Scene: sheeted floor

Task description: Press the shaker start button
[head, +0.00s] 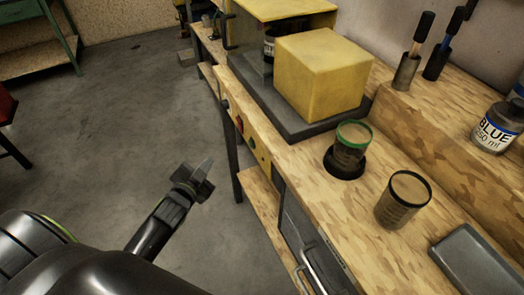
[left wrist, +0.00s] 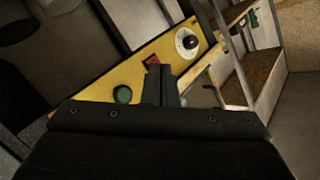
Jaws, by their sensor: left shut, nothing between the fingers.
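A yellow control panel (head: 260,150) runs along the bench's front edge. In the left wrist view the panel (left wrist: 92,92) carries a round green button (left wrist: 123,95), a red switch (left wrist: 152,59) and a dark knob on a white dial (left wrist: 187,41). The red switch also shows in the head view (head: 239,124). A yellow box on a dark base (head: 318,75), which may be the shaker, stands on the bench above. My left gripper (head: 207,166) is shut and empty, in front of the panel and apart from it. In the wrist view its fingertips (left wrist: 160,70) overlap the panel right of the green button. My right gripper is not in view.
A yellow cabinet (head: 275,8) stands behind the box. The grey floor (head: 130,110) left of the bench is clear.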

